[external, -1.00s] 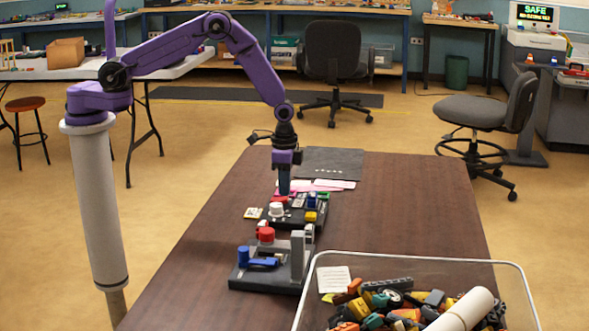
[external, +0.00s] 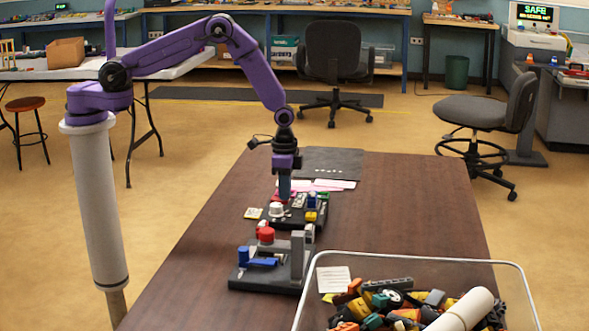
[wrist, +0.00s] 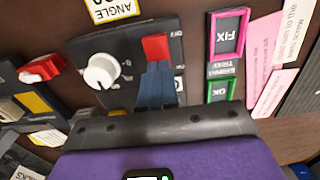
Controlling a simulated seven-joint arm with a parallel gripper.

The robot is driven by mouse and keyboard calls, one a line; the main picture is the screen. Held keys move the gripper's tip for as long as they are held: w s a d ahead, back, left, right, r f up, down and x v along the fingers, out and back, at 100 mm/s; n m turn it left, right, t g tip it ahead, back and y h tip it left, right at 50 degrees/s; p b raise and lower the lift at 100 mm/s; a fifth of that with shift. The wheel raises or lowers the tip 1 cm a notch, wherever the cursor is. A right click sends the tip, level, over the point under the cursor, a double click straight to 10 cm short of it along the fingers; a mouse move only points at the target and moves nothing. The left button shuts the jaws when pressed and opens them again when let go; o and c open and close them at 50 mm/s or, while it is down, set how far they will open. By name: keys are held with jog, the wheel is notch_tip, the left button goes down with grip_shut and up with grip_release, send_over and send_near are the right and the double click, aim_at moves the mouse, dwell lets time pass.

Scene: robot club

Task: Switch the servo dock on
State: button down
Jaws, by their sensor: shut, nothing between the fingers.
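The servo dock appears to be the dark panel (wrist: 120,38) with a white round knob (wrist: 100,70) and a red rocker switch (wrist: 155,47), beside a card reading ANGLE (wrist: 112,8). In the external view the white knob (external: 276,210) shows just left of my gripper. My gripper (wrist: 157,68) is shut and empty, pointing down at the panel. In the wrist view its fingertips overlap the near edge of the red switch; I cannot tell whether they touch. The fingers hide part of the panel below the switch. My gripper (external: 284,198) is low over the panel in the external view.
FIX (wrist: 229,35) and OK (wrist: 219,91) frames and pink slips (wrist: 272,92) lie right of the panel. A device with a red knob (external: 266,234) and blue lever (external: 258,262) stands nearer the camera. A clear bin (external: 420,258) holds parts.

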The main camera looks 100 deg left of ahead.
jog(key=shift+r, duration=3.45)
jog(key=s+a+r+n, duration=0.3)
jog(key=s+a+r, duration=0.1)
jog(key=s+r, duration=0.35)
jog(key=s+a+r+n, duration=0.3)
jog(key=s+a+r, duration=0.1)
jog(key=s+r, duration=0.35)
jog(key=s+d+r+n, duration=0.2)
jog(key=s+d+n, duration=0.1)
jog(key=s, duration=0.8)
jog(key=s+d+r+n, duration=0.3)
jog(key=s, duration=0.9)
jog(key=shift+s+d+n, duration=0.25)
jog(key=shift+d+n, duration=0.05)
jog(key=shift+d, duration=0.05)
